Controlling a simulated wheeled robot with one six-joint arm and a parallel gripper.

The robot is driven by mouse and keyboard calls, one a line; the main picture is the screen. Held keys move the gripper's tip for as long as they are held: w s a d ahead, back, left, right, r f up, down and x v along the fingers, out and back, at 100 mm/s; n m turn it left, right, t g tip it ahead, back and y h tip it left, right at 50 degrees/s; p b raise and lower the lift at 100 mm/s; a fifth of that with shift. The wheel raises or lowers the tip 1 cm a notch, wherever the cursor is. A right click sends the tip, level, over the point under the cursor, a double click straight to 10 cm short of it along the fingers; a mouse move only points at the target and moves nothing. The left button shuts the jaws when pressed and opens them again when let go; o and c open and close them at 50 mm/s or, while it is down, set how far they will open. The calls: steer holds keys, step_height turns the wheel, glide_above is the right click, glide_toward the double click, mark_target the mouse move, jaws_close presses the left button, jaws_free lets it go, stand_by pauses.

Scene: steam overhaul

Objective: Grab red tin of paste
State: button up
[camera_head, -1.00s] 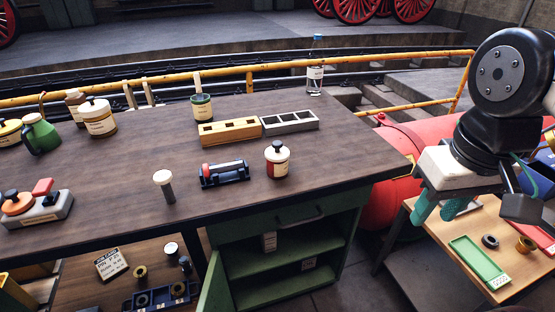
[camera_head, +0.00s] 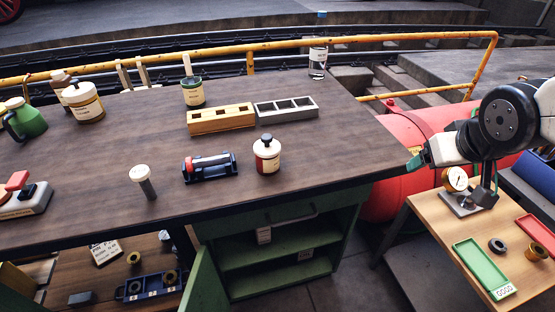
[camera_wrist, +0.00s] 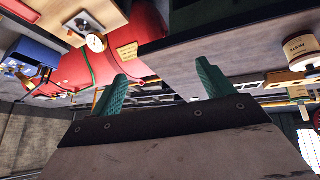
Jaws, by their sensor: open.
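The red tin (camera_head: 267,155), with a pale band and a dark knobbed lid, stands upright on the dark wooden bench near its front edge. My gripper (camera_head: 415,160), with teal fingers, is at the bench's right end, well to the right of the tin and apart from it. In the wrist view my gripper (camera_wrist: 160,73) has its two fingers spread with nothing between them. A pale-labelled tin (camera_wrist: 298,52) shows at the right of that view. I cannot tell whether it is the red one.
A dark holder with a red roller (camera_head: 209,167) is just left of the tin. Behind are a wooden block (camera_head: 221,118) and a grey slotted tray (camera_head: 287,108). A pale-topped post (camera_head: 145,182) stands further left. Bench between tin and gripper is clear. A gauge (camera_head: 455,179) stands on the side table.

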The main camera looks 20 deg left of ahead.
mark_target(274, 161)
steer(key=w+a+f+n+y, duration=0.1)
steer(key=a+f+n+y, duration=0.1)
steer(key=a, duration=0.6)
steer(key=w+a+f+n+t+y, duration=0.1)
steer(key=w+a+f+n+y, duration=0.1)
steer(key=a, duration=0.5)
steer(key=w+a+f+n+y, duration=0.2)
steer(key=a+f+y, duration=0.2)
steer(key=a, duration=0.4)
steer(key=shift+a+f+t, duration=0.3)
steer(key=shift+f, duration=0.3)
steer(key=s+a+y, duration=0.1)
steer(key=a, duration=0.1)
steer(key=s+a+f+n+y, duration=0.1)
steer(key=a, duration=0.1)
steer(key=a+f+g, duration=0.1)
steer(key=a, duration=0.1)
steer(key=shift+s+a+f+n+y, duration=0.2)
steer(key=shift+s+a+n+y, duration=0.1)
steer(key=shift+s+a+y, duration=0.1)
steer(key=x, duration=0.7)
steer(key=shift+w+a+r, duration=0.1)
steer(key=shift+a+r, duration=0.1)
steer(key=shift+r, duration=0.15)
steer(key=c, duration=1.5)
